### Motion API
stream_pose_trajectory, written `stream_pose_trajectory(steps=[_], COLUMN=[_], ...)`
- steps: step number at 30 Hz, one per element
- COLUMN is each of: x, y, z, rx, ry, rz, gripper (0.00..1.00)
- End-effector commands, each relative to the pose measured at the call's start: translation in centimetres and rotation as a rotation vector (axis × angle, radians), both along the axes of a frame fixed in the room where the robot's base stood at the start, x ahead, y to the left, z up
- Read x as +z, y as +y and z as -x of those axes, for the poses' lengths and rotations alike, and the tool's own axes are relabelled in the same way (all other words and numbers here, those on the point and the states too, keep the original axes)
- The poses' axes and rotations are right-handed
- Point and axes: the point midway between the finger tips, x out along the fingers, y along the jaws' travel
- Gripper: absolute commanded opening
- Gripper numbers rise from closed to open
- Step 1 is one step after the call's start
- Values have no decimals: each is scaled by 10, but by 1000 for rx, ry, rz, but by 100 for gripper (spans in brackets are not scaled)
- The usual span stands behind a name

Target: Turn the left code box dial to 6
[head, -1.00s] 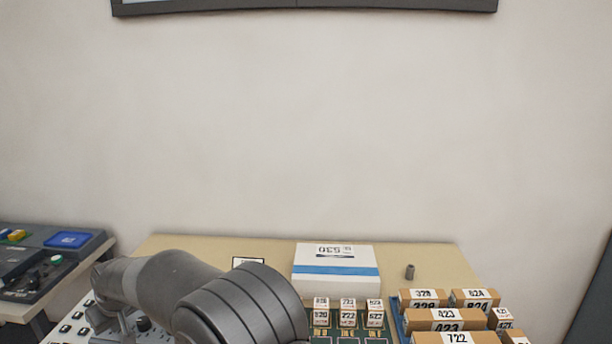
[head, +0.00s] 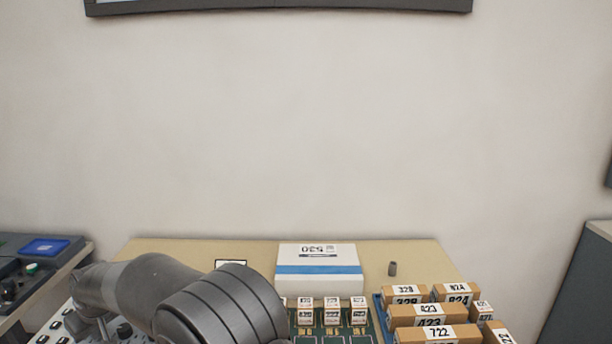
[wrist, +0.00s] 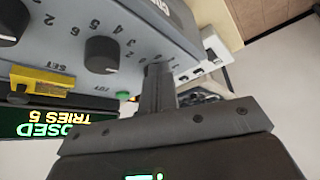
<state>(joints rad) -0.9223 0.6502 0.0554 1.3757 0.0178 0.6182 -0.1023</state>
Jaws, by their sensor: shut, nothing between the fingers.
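The wrist view shows a grey code box panel (wrist: 145,28) tilted in the picture. A black dial (wrist: 102,54) with printed numbers around it sits on the panel, and another dark dial (wrist: 12,20) is cut off at the left edge. I cannot tell which number either points to. A green button (wrist: 122,95), a yellow part (wrist: 42,78) and a green-lit display (wrist: 45,125) reading "TRIES 5" are below. My gripper (wrist: 158,70) is shut and empty, its tips close to the panel right of the black dial; contact cannot be told. The head view hides the gripper behind my arm.
In the head view, a white box with a blue stripe (head: 318,270) stands on the table (head: 190,247). Brown numbered boxes (head: 438,335) stand in a blue tray at right. A dark console with a blue screen (head: 45,247) is at left.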

Motion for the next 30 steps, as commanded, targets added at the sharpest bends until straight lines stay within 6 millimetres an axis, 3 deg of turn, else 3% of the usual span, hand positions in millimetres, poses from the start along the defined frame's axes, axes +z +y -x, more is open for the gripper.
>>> stream_pose_trajectory(steps=[30], x=[0], y=[-10], z=[-19], rx=[0], ry=[-1], rz=[0], gripper=[0])
